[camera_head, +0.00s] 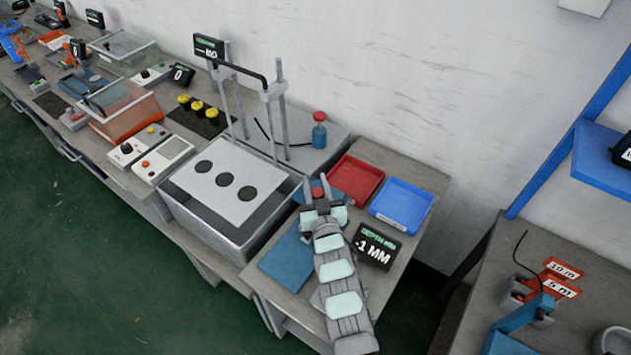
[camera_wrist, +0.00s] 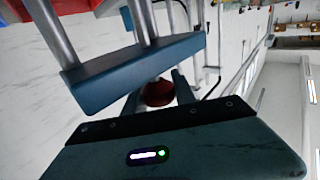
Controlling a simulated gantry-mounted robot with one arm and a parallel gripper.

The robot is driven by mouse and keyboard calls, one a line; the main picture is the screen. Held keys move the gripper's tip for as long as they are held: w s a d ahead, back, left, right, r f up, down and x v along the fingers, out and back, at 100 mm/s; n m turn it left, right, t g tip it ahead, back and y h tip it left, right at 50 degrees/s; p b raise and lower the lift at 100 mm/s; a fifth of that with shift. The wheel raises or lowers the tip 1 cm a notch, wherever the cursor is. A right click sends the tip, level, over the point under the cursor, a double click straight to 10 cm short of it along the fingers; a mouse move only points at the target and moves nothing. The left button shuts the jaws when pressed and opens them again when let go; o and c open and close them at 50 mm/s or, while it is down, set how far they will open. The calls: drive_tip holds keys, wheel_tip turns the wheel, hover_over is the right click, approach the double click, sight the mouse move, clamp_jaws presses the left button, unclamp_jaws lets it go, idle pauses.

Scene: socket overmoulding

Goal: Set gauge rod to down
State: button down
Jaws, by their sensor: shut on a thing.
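The gauge rod's red knob (camera_head: 317,192) shows at the tip of my gripper (camera_head: 323,200) in the head view. In the wrist view the red knob (camera_wrist: 158,92) sits between my two fingers, which are shut on it. The blue block of the gauge stand (camera_wrist: 135,72) is close by, with grey posts joined to it. The blue base plate (camera_head: 287,262) lies on the bench, partly covered by my arm. The rod's shaft is hidden. A depth display (camera_head: 376,247) to the right reads about 1 MM; its sign is unclear.
A red tray (camera_head: 356,179) and a blue tray (camera_head: 402,205) stand behind and right of the gauge. A grey tank (camera_head: 215,228) with a holed white plate (camera_head: 226,181) is at left. A blue bottle with a red cap (camera_head: 319,131) stands behind.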

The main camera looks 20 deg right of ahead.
drive_tip(key=c, duration=1)
unclamp_jaws()
drive_tip(key=shift+f, duration=0.3)
drive_tip(key=s, duration=0.3)
drive_tip(key=s+a, duration=0.1)
drive_tip(key=s, duration=0.3)
drive_tip(key=s+a, duration=0.1)
drive_tip(key=s, duration=0.2)
drive_tip(key=shift+s, duration=0.3)
drive_tip(key=shift+a+r, duration=0.1)
